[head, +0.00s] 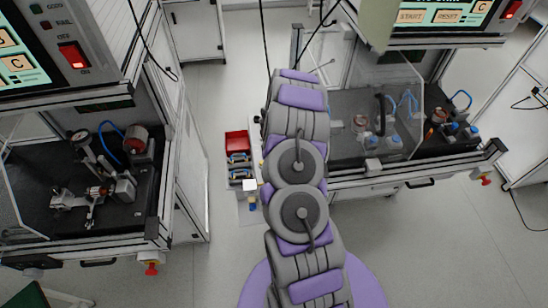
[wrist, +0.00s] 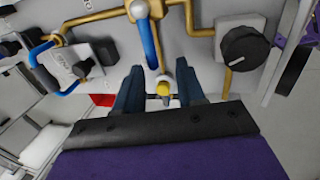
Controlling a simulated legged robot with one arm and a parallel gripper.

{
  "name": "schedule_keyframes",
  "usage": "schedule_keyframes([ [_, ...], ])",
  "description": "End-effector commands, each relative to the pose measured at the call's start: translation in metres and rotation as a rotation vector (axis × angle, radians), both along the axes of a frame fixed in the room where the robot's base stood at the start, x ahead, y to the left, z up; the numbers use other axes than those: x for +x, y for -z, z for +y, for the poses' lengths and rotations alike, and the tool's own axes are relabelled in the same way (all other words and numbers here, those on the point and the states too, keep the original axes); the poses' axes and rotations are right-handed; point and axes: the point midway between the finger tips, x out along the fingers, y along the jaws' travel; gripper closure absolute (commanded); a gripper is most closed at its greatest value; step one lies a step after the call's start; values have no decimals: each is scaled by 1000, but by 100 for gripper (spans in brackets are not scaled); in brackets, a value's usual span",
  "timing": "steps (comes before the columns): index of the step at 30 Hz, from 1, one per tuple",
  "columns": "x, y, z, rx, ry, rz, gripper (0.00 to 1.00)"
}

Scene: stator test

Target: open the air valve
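In the wrist view my gripper (wrist: 160,92) is open, its two dark blue-grey fingers spread apart. A small fitting with a yellow round end (wrist: 163,89) shows between the fingers; I cannot tell whether they touch it. Just above it a blue handle-like or hose-like part (wrist: 150,42) hangs from brass pipework (wrist: 95,18). A round black knob (wrist: 245,47) sits on a pale block to the right.
In the head view, test stations stand left (head: 85,190) and right (head: 385,120) of my arm. Pale floor is clear at lower left-centre.

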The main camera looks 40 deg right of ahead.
Motion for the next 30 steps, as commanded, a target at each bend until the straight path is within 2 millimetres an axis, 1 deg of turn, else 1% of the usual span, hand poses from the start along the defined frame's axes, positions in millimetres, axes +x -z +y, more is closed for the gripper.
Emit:
schedule_keyframes([
  [5, 0, 4, -8, 12, 6, -4, 61],
  [6, -1, 4, -9, 14, 5, -3, 63],
  [10, 0, 4, -8, 13, 5, -2, 75],
  [18, 1, 0, 1, -2, 2, -1, 100],
  [30, 2, 1, -1, 5, 4, -4, 100],
])
